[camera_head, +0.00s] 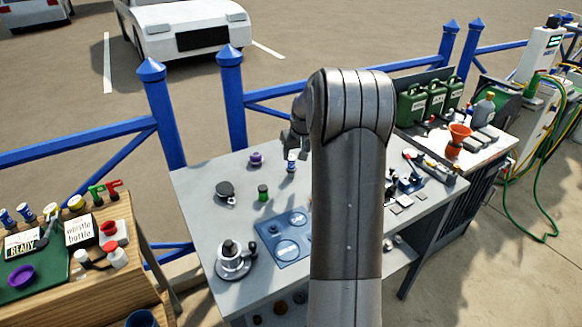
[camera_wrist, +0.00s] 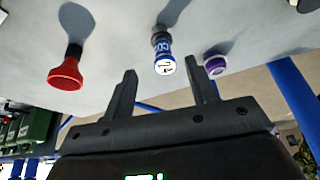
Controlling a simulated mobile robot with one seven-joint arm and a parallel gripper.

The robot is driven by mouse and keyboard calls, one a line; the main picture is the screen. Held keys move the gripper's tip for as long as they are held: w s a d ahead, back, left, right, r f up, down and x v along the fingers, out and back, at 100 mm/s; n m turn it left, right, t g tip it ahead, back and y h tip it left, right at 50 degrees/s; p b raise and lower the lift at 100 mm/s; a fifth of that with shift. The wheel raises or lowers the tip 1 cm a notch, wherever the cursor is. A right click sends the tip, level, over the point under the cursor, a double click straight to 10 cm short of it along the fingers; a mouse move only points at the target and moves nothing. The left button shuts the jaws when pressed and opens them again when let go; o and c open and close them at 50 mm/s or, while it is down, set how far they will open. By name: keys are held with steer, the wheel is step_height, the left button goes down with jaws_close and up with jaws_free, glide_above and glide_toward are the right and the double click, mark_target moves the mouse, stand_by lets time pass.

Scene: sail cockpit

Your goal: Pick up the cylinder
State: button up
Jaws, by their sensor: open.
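A small blue and white cylinder with a white top (camera_head: 291,167) stands upright near the back edge of the grey table. It also shows in the upside-down wrist view (camera_wrist: 162,46), with lettering on its side. My gripper (camera_head: 292,148) is over the back of the table, close to the cylinder. In the wrist view my gripper (camera_wrist: 163,68) is open, and the cylinder appears between the lines of the two fingertips, apart from both. Whether it is within their reach in depth I cannot tell. Nothing is held.
A purple item (camera_head: 256,159) stands left of the cylinder; a red-topped item (camera_wrist: 65,75) stands on its other side. A green-topped jar (camera_head: 263,193), a dark round item (camera_head: 225,190) and a blue mat (camera_head: 270,252) are nearer. A blue fence (camera_head: 232,95) runs behind the table.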

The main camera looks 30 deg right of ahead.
mark_target(291, 167)
steer(key=x, duration=0.5)
steer(key=shift+w+f, duration=0.1)
steer(key=shift+w+x, duration=0.1)
steer(key=shift+x, duration=1.2)
steer(key=shift+w+x, duration=0.15)
steer(key=shift+x, duration=1.15)
steer(key=shift+a, duration=0.15)
steer(key=c, duration=1)
steer(key=shift+o, duration=0.2)
